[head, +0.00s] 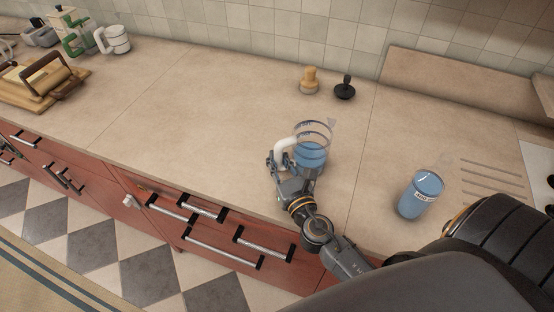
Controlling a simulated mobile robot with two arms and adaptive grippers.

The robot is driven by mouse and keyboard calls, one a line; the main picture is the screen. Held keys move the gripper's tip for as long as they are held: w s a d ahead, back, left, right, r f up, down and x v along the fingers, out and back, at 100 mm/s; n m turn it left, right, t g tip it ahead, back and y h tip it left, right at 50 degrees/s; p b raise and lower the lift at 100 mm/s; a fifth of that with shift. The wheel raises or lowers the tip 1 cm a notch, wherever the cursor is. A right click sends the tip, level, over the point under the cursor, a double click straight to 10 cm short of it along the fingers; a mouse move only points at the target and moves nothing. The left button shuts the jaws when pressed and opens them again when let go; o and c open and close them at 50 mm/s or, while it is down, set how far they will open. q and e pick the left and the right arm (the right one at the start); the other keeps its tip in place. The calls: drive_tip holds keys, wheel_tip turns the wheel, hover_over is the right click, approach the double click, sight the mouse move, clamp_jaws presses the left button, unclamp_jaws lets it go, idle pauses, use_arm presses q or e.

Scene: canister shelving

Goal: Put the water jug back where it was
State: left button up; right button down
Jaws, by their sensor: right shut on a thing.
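The water jug (312,153) is a clear jug with markings, a white handle (284,147) and blue water in its lower part. It looks upright, at the counter's front middle. My right gripper (282,160) is shut on the jug's handle, at the jug's left side. Whether the jug's base touches the counter, I cannot tell. A second clear vessel with blue water (420,194) stands upright on the counter to the right. My left gripper is not in view.
The counter (200,110) is clear to the left of the jug. A wooden stamp-like tool (309,80) and a black one (345,88) stand behind it. A wooden board (35,94), a white mug (114,40) and green-handled items are at far left. Drawer handles (262,243) protrude below the counter edge.

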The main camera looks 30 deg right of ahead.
drive_tip(key=shift+r, duration=0.15)
drive_tip(key=c, duration=1.7)
unclamp_jaws()
drive_tip(key=shift+f, duration=0.3)
drive_tip(key=shift+c, duration=0.2)
drive_tip(key=o, duration=0.5)
drive_tip(key=shift+r, duration=0.1)
drive_tip(key=shift+r, duration=0.2)
drive_tip(key=s+b, duration=0.1)
drive_tip(key=s, duration=0.2)
drive_tip(key=s+a+b, duration=0.1)
drive_tip(key=s+b, duration=0.1)
drive_tip(key=s, duration=0.2)
drive_tip(key=s+b, duration=0.2)
drive_tip(key=s, duration=0.2)
drive_tip(key=shift+a+f, duration=0.15)
drive_tip(key=shift+f, duration=0.1)
drive_tip(key=shift+s+r, duration=0.2)
drive_tip(key=shift+s, duration=0.3)
